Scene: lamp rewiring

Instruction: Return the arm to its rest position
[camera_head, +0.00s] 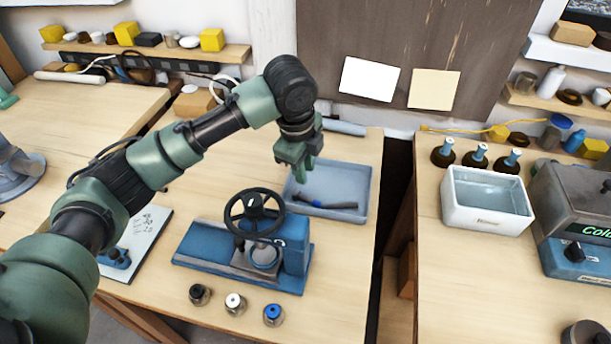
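My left arm comes in from the lower left and reaches across the middle workbench. My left gripper (301,168) points down above the left rim of the grey-blue tray (345,176). No object shows in its fingers, and the gap between them is too small to make out. A dark tool (322,203) lies in the tray, to the right of and below the gripper. My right gripper is not in view.
A blue press with a black handwheel (254,213) stands in front of the tray. Several small capped jars (234,303) stand along the front edge. A gap separates this bench from the right bench, which holds a white water bath (487,222) and dark bottles (443,153).

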